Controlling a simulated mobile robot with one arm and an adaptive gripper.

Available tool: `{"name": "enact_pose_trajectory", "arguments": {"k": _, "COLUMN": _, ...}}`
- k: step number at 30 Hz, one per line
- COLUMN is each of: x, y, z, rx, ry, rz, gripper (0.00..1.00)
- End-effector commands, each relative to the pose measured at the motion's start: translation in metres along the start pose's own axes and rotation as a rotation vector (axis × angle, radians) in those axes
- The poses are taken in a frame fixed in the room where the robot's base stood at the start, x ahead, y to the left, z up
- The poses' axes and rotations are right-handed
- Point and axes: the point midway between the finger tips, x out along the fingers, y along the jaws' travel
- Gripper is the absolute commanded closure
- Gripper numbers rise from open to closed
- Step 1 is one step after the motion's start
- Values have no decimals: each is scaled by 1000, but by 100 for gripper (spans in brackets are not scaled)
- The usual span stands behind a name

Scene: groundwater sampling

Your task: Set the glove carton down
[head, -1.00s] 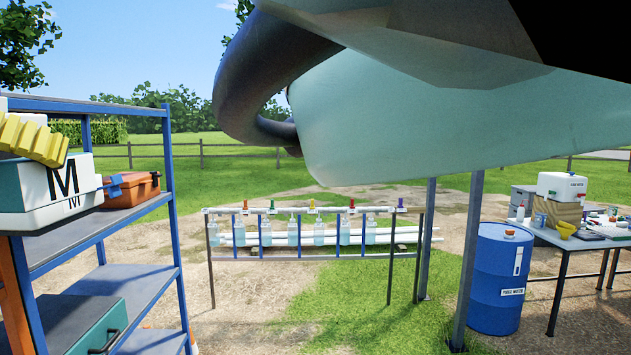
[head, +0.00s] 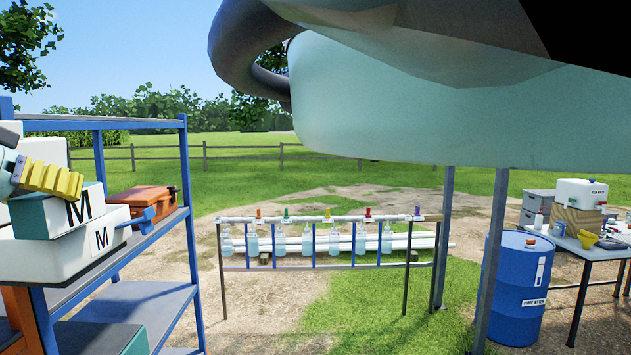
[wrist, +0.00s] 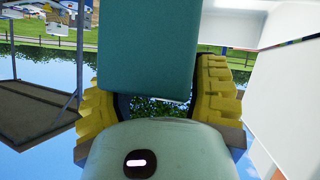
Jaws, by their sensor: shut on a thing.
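The held glove carton (head: 82,207) is a box with a teal side and a white side marked M, at the left of the head view. My gripper (head: 52,180), with yellow ribbed fingers, is shut on it from above and behind. In the wrist view the carton's teal face (wrist: 148,50) sits between the two yellow fingers (wrist: 160,100). A second white carton (head: 95,245) marked M shows just below the held one on the blue shelf unit. I cannot tell whether the two touch. The held carton's underside is hidden.
The blue shelf unit (head: 188,240) has an orange case (head: 140,204) with a blue clip beside the cartons. A teal case (head: 105,338) lies on a lower shelf. A bottle rack (head: 320,218), a blue drum (head: 515,285) and a table (head: 590,252) stand to the right.

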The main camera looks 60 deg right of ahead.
Motion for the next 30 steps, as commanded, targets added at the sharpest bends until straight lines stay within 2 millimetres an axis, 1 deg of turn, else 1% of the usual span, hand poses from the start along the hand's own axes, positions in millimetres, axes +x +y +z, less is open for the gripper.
{"name": "enact_pose_trajectory", "arguments": {"k": 1, "x": 2, "y": 1, "z": -12, "rx": -1, "ry": 1, "rz": 11, "gripper": 79}}
{"name": "enact_pose_trajectory", "arguments": {"k": 11, "x": 30, "y": -25, "z": -25, "rx": 0, "ry": -11, "rz": 7, "gripper": 79}}
{"name": "enact_pose_trajectory", "arguments": {"k": 15, "x": 41, "y": -39, "z": -35, "rx": -2, "ry": -11, "rz": 5, "gripper": 79}}
{"name": "enact_pose_trajectory", "arguments": {"k": 19, "x": 51, "y": -47, "z": -42, "rx": 4, "ry": -10, "rz": 7, "gripper": 79}}
{"name": "enact_pose_trajectory", "arguments": {"k": 24, "x": 59, "y": -56, "z": -45, "rx": 3, "ry": -7, "rz": 3, "gripper": 79}}
{"name": "enact_pose_trajectory", "arguments": {"k": 30, "x": 63, "y": -60, "z": -43, "rx": 0, "ry": -5, "rz": 4, "gripper": 79}}
